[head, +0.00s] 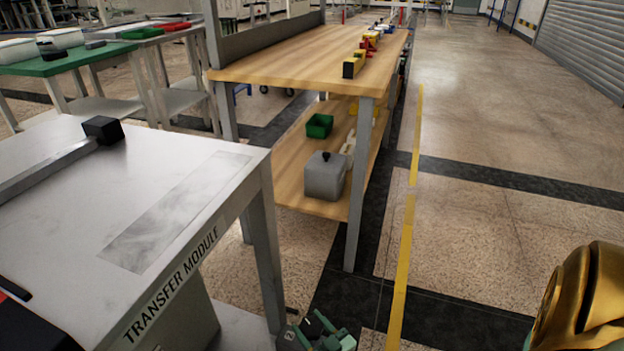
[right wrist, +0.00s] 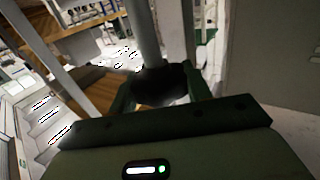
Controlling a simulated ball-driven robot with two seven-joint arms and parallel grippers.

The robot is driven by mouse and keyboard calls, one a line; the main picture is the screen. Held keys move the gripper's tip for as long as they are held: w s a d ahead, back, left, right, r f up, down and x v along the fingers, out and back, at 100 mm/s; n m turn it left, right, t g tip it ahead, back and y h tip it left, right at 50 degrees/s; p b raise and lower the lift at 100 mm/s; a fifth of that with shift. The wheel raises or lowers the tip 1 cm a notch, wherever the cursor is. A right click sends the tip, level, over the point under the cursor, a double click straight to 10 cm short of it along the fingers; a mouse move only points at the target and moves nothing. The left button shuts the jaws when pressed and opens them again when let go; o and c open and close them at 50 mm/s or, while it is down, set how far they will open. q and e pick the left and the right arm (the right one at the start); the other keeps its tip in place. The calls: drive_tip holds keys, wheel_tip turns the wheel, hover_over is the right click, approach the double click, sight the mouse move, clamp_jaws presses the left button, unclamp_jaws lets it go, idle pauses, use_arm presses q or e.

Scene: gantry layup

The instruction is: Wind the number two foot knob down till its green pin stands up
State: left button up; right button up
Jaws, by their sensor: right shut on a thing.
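In the right wrist view a round black foot knob (right wrist: 163,82) sits at the end of a grey post (right wrist: 145,35). My right gripper (right wrist: 160,95) has one green finger on each side of the knob and is shut on it. In the head view my right gripper (head: 322,335) shows at the bottom edge, beside the foot of the transfer module's near leg (head: 265,255). The knob is not clear there. I cannot make out a number or a green pin in either view. My left gripper is not in view.
The transfer module table (head: 150,165) stands at the left, with a black block (head: 103,130) on it. A wooden workbench (head: 300,62) stands beyond, with a grey box (head: 325,176) on its lower shelf. Open floor (head: 490,235) lies right of the yellow line (head: 404,250).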

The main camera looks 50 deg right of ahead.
drive_tip(key=m+h, duration=0.2)
drive_tip(key=shift+a+g+h, duration=0.15)
drive_tip(key=shift+g+h, duration=0.15)
drive_tip(key=shift+g, duration=0.1)
drive_tip(key=m+g+h, duration=0.1)
drive_tip(key=h, duration=0.1)
drive_tip(key=m+g+h, duration=0.1)
drive_tip(key=h, duration=0.1)
drive_tip(key=shift+f+m, duration=0.15)
drive_tip(key=shift+m, duration=0.15)
drive_tip(key=m+g+h, duration=0.2)
drive_tip(key=h, duration=0.1)
drive_tip(key=shift+m+g+b, duration=0.3)
drive_tip(key=shift+g+b, duration=0.1)
drive_tip(key=shift+m+g+h, duration=0.7)
drive_tip(key=shift+g, duration=0.1)
drive_tip(key=shift+m+g+h, duration=0.5)
drive_tip(key=shift+m+g, duration=0.1)
drive_tip(key=shift+g, duration=0.2)
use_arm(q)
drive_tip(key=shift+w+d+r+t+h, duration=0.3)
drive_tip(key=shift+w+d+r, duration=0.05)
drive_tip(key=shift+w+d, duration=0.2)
use_arm(e)
drive_tip(key=shift+m+g, duration=0.3)
drive_tip(key=shift+g, duration=0.2)
drive_tip(key=shift+h, duration=0.3)
